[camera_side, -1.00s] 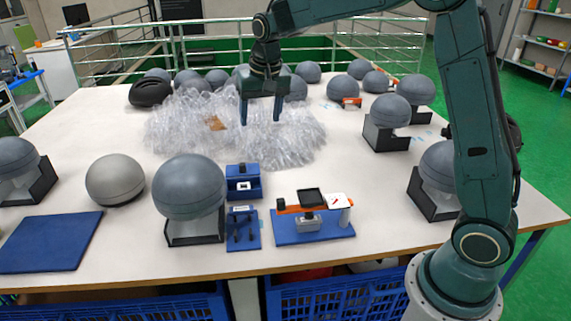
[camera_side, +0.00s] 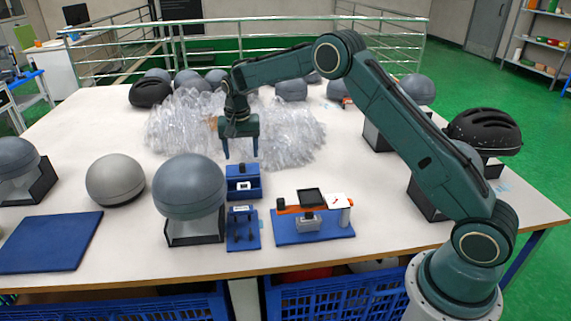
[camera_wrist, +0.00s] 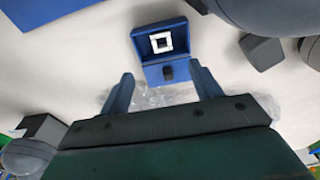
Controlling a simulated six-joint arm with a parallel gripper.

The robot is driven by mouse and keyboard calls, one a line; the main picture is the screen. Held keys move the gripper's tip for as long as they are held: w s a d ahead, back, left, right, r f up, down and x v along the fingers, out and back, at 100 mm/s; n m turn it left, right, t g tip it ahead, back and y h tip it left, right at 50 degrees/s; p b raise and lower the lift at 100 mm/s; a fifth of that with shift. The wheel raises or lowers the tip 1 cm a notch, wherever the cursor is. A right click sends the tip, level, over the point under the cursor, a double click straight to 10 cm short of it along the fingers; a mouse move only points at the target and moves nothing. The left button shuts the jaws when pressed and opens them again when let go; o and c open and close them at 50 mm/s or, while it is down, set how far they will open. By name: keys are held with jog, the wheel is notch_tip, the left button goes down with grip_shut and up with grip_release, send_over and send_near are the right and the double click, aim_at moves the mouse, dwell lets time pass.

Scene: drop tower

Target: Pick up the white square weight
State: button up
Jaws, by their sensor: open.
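The white square weight (camera_side: 243,186) sits in a blue block-like holder (camera_side: 242,196) near the middle of the table. In the wrist view the weight (camera_wrist: 161,42) is a white square ring with a dark centre, set in the blue holder (camera_wrist: 176,58). My gripper (camera_side: 241,158) is open and empty, above the table just behind the holder in the side view. In the wrist view my gripper's two fingertips (camera_wrist: 160,78) are spread apart, with the holder beyond them and roughly centred.
A blue stand with dark pegs (camera_side: 243,240) is in front of the holder. A large grey dome (camera_side: 189,185) stands close on the left. A blue base with an orange-and-white device (camera_side: 313,238) is at the right. Crumpled clear plastic (camera_side: 290,130) lies behind.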

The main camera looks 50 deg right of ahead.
send_over(243, 183)
jog(key=s+a, duration=0.2)
jog(key=f, duration=0.8)
jog(key=shift+s+d+f, duration=0.15)
jog(key=shift+s+d, duration=0.05)
jog(key=shift+f, duration=0.1)
jog(key=shift+f, duration=0.15)
jog(key=shift+w+d+f, duration=0.1)
jog(key=shift+w+f, duration=0.05)
jog(key=shift+f, duration=0.65)
jog(key=shift+w+d+f, duration=0.1)
jog(key=shift+w+f, duration=0.05)
jog(key=shift+f, duration=0.65)
jog(key=shift+w+d+f, duration=0.1)
jog(key=shift+w+f, duration=0.05)
jog(key=shift+f, duration=0.65)
jog(key=shift+c, duration=0.4)
jog(key=c, duration=1.1)
